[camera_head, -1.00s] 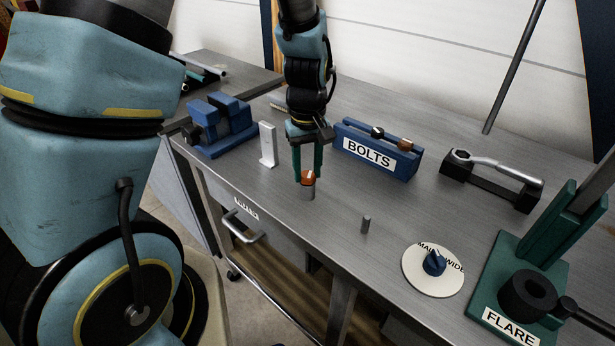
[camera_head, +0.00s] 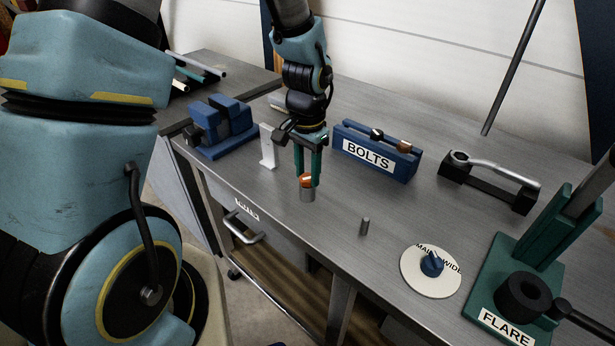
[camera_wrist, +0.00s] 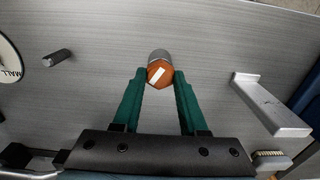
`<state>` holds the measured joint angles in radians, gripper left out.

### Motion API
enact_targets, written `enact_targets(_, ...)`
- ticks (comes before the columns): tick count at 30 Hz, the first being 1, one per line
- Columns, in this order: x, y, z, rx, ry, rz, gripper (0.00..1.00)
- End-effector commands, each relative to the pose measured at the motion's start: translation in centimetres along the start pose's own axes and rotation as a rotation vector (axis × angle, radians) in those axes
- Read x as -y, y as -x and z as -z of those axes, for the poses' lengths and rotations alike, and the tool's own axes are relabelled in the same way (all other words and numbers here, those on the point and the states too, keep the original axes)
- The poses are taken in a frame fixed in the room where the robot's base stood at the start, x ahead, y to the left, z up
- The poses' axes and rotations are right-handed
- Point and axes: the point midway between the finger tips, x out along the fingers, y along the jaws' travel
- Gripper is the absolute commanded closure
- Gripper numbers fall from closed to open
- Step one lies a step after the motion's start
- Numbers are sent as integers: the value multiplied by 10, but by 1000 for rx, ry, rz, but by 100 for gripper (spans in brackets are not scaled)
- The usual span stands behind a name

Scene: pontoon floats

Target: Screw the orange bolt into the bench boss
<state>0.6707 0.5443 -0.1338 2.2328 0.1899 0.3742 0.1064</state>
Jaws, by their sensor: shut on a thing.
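The orange bolt (camera_head: 306,181) has a hex head with a white mark on top. It sits upright on the grey cylindrical bench boss (camera_head: 307,195), and its shank is hidden. In the wrist view the bolt head (camera_wrist: 160,73) covers most of the boss (camera_wrist: 159,56). My gripper (camera_head: 307,170) points down at the bolt, its green fingers on either side of the head. In the wrist view the fingertips (camera_wrist: 159,76) are shut on the head's sides.
A blue BOLTS rack (camera_head: 375,150) stands behind to the right. A white upright bracket (camera_head: 267,147) and a blue vise (camera_head: 218,127) are to the left. A short grey pin (camera_head: 364,227), a round dial (camera_head: 431,270) and the green FLARE tool (camera_head: 520,280) lie to the right.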

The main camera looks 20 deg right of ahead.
Motion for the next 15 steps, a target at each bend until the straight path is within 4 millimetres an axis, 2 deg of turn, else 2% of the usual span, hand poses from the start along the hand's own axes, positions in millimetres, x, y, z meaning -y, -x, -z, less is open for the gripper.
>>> enact_targets(5, 0, 2, 0, 1, -67, 0, 100)
enact_targets(15, 0, 1, 0, 0, -779, -3, 100)
